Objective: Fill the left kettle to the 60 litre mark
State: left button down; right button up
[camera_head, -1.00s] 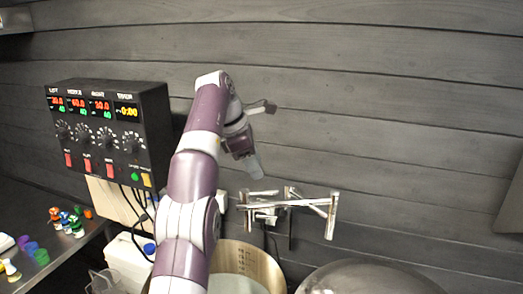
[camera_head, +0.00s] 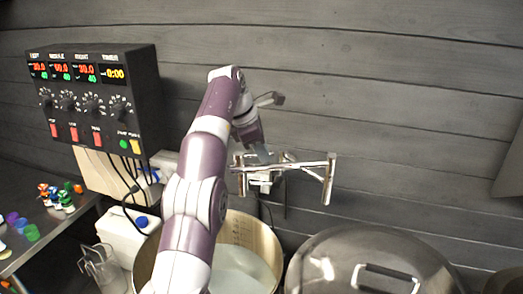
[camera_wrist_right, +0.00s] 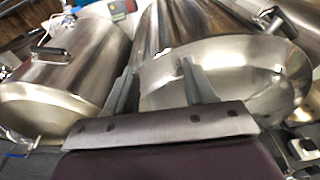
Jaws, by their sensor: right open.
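The left kettle (camera_head: 263,240) is open below the tap, with pale liquid (camera_head: 240,268) inside and dark level marks on its inner wall. The marks are too small to read, and my left arm hides part of the kettle. The metal tap (camera_head: 300,165) is on the wall above it. My left gripper (camera_head: 262,155) is at the left part of the tap; whether it touches or grips it is unclear. My right gripper (camera_wrist_right: 160,92) is open and empty in the right wrist view, in front of large steel vessels (camera_wrist_right: 230,70).
A lidded kettle (camera_head: 330,250) stands to the right. A control box (camera_head: 95,100) with lit displays hangs at left. A white canister (camera_head: 125,240), a clear jug (camera_head: 98,265) and small coloured items (camera_head: 58,197) are at lower left.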

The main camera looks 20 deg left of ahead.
pick_arm(q)
jog(key=shift+s+d+r, duration=0.1)
jog(key=shift+s, duration=0.15)
jog(key=s+m+g+p, duration=0.1)
jog(key=m+p, duration=0.1)
jog(key=m, duration=0.1)
jog(key=s+m+g+h+p, duration=0.1)
jog(key=s+m, duration=0.1)
jog(key=m, duration=0.1)
jog(key=s+m+g+h+p, duration=0.1)
jog(key=m+p, duration=0.1)
jog(key=m, duration=0.1)
jog(key=shift+s+m+p, duration=0.2)
jog(key=shift+m+p, duration=0.1)
jog(key=shift+p, duration=0.05)
jog(key=shift+d, duration=0.1)
dwell(4.0)
jog(key=n, duration=0.1)
jog(key=w+n+t+b, duration=0.1)
jog(key=n, duration=0.1)
jog(key=w+n, duration=0.1)
jog(key=shift+w+d+n+y, duration=0.15)
jog(key=shift+d+n+y, duration=0.15)
jog(key=shift+n, duration=0.1)
jog(key=shift+a, duration=0.1)
dwell(1.5)
